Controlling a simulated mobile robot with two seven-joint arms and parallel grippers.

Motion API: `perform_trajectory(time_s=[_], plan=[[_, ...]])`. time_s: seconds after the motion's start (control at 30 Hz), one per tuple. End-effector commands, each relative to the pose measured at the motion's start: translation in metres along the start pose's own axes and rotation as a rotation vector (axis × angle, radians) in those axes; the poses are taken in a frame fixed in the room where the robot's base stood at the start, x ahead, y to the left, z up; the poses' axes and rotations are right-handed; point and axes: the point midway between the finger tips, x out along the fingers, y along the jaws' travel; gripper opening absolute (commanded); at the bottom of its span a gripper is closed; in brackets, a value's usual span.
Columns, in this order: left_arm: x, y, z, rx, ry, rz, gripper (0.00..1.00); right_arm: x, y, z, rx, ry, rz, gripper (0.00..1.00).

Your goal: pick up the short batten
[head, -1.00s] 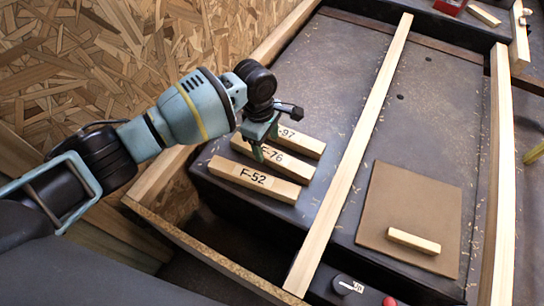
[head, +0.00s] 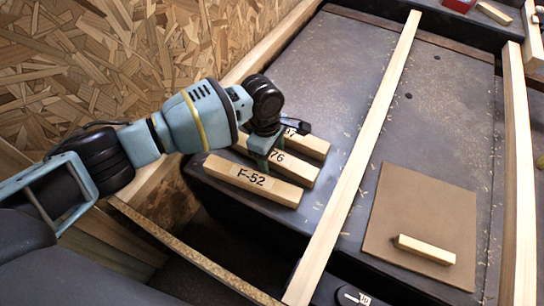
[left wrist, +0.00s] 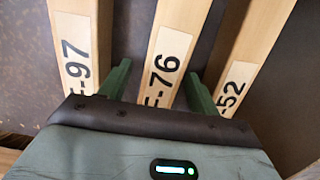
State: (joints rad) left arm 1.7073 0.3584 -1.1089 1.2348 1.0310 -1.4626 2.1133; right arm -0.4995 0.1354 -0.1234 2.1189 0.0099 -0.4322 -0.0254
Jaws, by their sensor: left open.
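Three labelled wooden battens lie side by side on the dark surface: F-52 (head: 240,174), F-76 (head: 300,174) and F-97 (head: 315,147). A smaller unlabelled batten (head: 425,249) lies on the brown board (head: 415,200) at right. My left gripper (head: 265,159) is over the labelled row, open. In the left wrist view its green fingers (left wrist: 158,78) stand on either side of the F-76 batten (left wrist: 180,25), with F-97 (left wrist: 78,22) on the left and F-52 (left wrist: 258,38) on the right. I cannot tell whether the fingers touch F-76. My right gripper is not in view.
A long pale rail (head: 365,140) runs between the labelled battens and the brown board. Another rail (head: 518,180) stands at right. A chipboard wall (head: 130,60) is on the left. A red box (head: 459,5) is at the top right.

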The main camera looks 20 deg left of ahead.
Motion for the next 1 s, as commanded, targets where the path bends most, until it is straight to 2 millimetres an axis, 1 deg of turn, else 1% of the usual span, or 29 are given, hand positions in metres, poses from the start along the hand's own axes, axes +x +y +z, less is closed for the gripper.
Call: perform_trajectory(time_s=[0.03, 0.07, 0.4, 0.63, 0.73, 0.87, 1.0], plan=[[0.0, 0.0, 0.0, 0.0, 0.0, 0.0, 0.58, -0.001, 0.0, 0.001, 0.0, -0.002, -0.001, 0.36], [0.0, 0.0, 0.0, 0.0, 0.0, 0.0, 0.55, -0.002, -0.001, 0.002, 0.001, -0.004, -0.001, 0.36], [0.0, 0.0, 0.0, 0.0, 0.0, -0.001, 0.1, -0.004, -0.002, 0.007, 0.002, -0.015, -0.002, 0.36], [-0.001, 0.0, 0.0, 0.0, 0.0, 0.0, 0.09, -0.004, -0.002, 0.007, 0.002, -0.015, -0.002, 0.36], [-0.008, 0.0, 0.001, 0.0, -0.001, 0.001, 0.09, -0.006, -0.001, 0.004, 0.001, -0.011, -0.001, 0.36], [-0.028, 0.0, 0.004, 0.001, -0.001, 0.003, 0.09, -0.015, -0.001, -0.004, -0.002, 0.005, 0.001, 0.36], [-0.057, 0.0, 0.007, 0.001, -0.001, 0.005, 0.09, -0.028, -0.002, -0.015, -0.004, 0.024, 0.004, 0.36]])
